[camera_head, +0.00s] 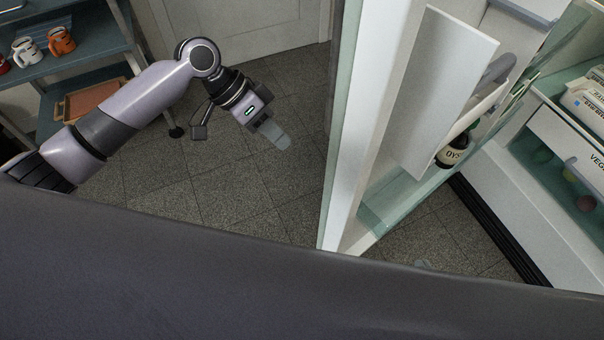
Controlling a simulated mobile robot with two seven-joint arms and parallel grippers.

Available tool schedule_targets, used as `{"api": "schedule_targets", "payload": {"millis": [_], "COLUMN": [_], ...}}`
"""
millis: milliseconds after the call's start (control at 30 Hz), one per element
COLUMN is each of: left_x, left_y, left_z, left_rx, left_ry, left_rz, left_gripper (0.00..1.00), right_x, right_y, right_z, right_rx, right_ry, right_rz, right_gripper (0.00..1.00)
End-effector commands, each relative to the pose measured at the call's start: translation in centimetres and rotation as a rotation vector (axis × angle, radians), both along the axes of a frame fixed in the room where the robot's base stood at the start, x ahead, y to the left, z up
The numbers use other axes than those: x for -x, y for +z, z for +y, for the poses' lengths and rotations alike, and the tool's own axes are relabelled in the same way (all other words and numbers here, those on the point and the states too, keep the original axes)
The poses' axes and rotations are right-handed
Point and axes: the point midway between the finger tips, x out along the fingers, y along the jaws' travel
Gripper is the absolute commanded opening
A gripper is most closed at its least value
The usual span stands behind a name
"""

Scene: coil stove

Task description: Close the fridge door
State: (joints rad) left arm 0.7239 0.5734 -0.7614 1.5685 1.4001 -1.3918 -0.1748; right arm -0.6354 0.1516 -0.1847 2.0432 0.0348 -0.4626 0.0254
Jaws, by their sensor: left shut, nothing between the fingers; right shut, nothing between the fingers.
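The fridge door (345,150) stands open, seen nearly edge-on right of the middle, with its shelved inner side facing right. A dark bottle (453,151) stands in the door's lower shelf. The fridge body (500,200) is at the right, with floor showing between it and the door. My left gripper (277,136) is shut and empty, left of the door's outer side and apart from it. Only a small pale tip of my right gripper (423,265) shows, low between door and fridge; the rest is hidden behind my dark body in the foreground.
A blue-grey shelf cart (85,55) with mugs (60,41) and an orange tray (90,103) stands at the upper left. A white room door (240,25) is at the back. The tiled floor (225,205) left of the fridge door is clear. A drawer (560,150) and packages (588,98) are inside the fridge.

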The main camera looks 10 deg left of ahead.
Motion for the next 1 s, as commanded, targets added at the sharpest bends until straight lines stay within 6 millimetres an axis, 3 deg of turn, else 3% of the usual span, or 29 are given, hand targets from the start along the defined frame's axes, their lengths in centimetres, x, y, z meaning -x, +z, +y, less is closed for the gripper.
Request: {"api": "schedule_targets", "payload": {"millis": [167,600,800,1000], "left_x": [0.1,0.2,2.2,2.7], "left_y": [-1.2,-8.4,-8.0,-8.0], "left_z": [-1.0,-6.4,-8.4,-9.1], "left_rx": [0.0,0.001,-0.001,-0.001], "left_ry": [-0.003,-0.002,-0.004,-0.001], "left_rz": [0.002,0.001,-0.002,-0.002], "left_gripper": [0.0,0.0,0.0,0.0], "right_x": [0.0,0.0,0.0,0.0], "right_y": [-0.4,-2.3,-2.0,-1.9], "right_z": [0.0,0.0,0.0,0.0], "right_rx": [0.0,0.001,0.001,0.001], "right_ry": [0.0,-0.001,-0.001,-0.001], "right_rz": [0.0,0.0,0.001,0.001], "right_gripper": [0.0,0.0,0.0,0.0]}}
